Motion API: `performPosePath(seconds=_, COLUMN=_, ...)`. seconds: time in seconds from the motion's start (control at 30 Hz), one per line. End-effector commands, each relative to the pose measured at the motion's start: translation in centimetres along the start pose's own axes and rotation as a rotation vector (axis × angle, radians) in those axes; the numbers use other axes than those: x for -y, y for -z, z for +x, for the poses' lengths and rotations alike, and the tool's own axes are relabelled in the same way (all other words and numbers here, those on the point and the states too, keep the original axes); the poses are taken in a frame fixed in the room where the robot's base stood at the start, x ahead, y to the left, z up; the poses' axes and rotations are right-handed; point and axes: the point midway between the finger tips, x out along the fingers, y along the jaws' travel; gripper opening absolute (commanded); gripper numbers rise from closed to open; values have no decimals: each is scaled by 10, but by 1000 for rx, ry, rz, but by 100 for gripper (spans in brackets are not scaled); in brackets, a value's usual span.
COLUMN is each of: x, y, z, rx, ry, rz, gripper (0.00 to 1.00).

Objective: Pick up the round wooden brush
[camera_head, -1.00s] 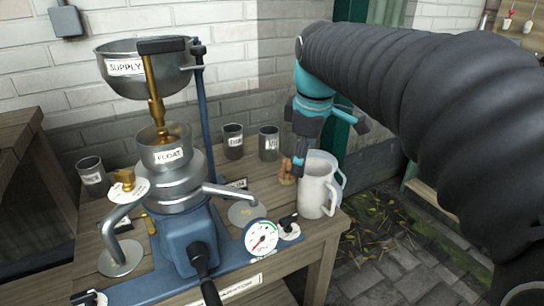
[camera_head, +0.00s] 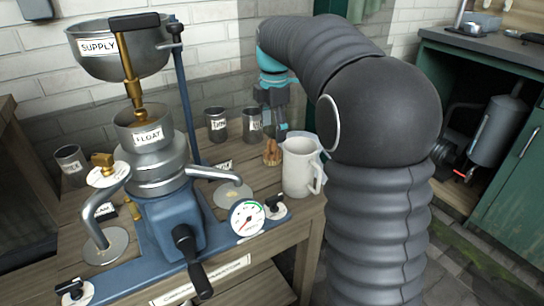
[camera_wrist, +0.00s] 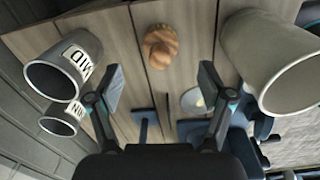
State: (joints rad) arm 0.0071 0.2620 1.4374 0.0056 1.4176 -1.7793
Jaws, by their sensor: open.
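The round wooden brush (camera_head: 272,153) is small and orange-brown. It stands on the wooden table just left of the white jug (camera_head: 299,168). In the wrist view the brush (camera_wrist: 160,47) lies on the planks beyond my fingertips, roughly midway between them from side to side. My gripper (camera_head: 275,122) hangs above and slightly behind the brush in the head view, partly blurred against the wall. In the wrist view my gripper (camera_wrist: 162,88) has its two fingers spread wide, with nothing between them. The brush's underside is hidden.
The jug (camera_wrist: 270,50) is close on the right in the wrist view. Labelled grey tins (camera_wrist: 65,65) stand on the left; tins (camera_head: 252,125) also show left of my gripper in the head view. The blue separator machine (camera_head: 175,220) fills the table's left.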

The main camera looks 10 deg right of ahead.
Motion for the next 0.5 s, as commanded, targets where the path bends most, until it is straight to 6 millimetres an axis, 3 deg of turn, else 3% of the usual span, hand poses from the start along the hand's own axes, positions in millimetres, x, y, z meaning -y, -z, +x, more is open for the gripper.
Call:
performPosePath(seconds=0.1, x=0, y=0, z=17, rx=0, ry=1, rz=0, gripper=80)
performPosePath(seconds=0.37, x=0, y=1, z=33, rx=0, ry=0, rz=1, gripper=80)
performPosePath(seconds=0.5, x=1, y=3, z=53, rx=0, ry=1, rz=0, gripper=80)
